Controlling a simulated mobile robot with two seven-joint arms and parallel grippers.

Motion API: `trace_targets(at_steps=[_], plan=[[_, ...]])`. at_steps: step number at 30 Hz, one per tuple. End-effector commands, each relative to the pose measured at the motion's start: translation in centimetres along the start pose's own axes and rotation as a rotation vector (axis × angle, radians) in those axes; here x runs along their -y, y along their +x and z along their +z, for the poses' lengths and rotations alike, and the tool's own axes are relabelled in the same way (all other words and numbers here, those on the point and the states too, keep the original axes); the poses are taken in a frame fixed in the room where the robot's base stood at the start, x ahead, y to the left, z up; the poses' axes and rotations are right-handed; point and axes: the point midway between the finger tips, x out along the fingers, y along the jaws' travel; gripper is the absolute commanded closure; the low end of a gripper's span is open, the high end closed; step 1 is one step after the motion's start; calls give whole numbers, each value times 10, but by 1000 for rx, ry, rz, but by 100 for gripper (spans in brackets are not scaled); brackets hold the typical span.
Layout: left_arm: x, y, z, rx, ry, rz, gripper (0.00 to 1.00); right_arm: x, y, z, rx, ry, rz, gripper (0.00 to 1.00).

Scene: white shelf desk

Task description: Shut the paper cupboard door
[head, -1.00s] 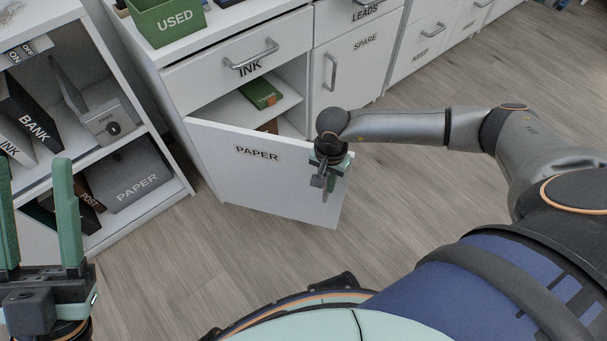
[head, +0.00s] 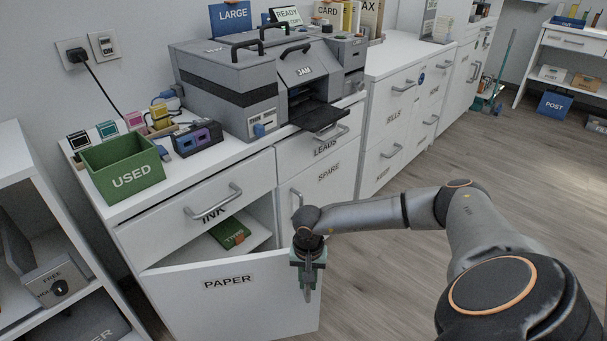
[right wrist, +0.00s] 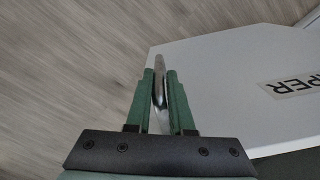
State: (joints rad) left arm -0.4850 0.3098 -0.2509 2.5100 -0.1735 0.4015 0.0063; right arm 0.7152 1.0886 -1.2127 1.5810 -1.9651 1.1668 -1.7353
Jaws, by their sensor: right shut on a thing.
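The white paper cupboard door (head: 232,303), labelled PAPER, stands open in front of its cabinet, below the INK drawer (head: 208,200). My right gripper (head: 308,290) is at the door's free edge, on the right. In the right wrist view its green fingers (right wrist: 165,95) are closed around the metal door handle (right wrist: 160,82), with the white door (right wrist: 235,85) to the right. Inside the cupboard, a green box (head: 230,233) lies on a shelf. My left gripper is out of the head view now.
A green USED bin (head: 122,168) and a grey printer (head: 235,85) stand on the desk top. A white open shelf (head: 25,175) stands close at the left. The SPARE door (head: 325,190) is beside the opening. The floor (head: 430,160) at the right is clear.

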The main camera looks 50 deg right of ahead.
Motion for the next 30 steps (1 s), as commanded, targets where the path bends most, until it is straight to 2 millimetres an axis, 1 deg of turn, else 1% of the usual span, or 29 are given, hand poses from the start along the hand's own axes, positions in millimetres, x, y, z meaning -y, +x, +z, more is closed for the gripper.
trace_targets(at_steps=[1, 10, 11, 17, 23, 26, 29, 30], plan=[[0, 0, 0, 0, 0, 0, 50, -6, 1, -2, -2, 10, 13, 100], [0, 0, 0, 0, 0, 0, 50, -6, 1, -3, -3, 11, 14, 100], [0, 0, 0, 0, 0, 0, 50, -6, 1, -3, -3, 11, 15, 76], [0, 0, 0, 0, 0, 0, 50, -5, 1, -2, -2, 8, 11, 54], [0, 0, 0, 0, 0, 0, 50, -3, 1, -1, -1, 5, 6, 53], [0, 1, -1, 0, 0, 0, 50, -2, -3, -1, -1, 4, 4, 53], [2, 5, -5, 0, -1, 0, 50, -2, -14, -2, -2, 4, 2, 53], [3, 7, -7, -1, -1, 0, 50, -1, -21, -2, -3, 5, 1, 53]])
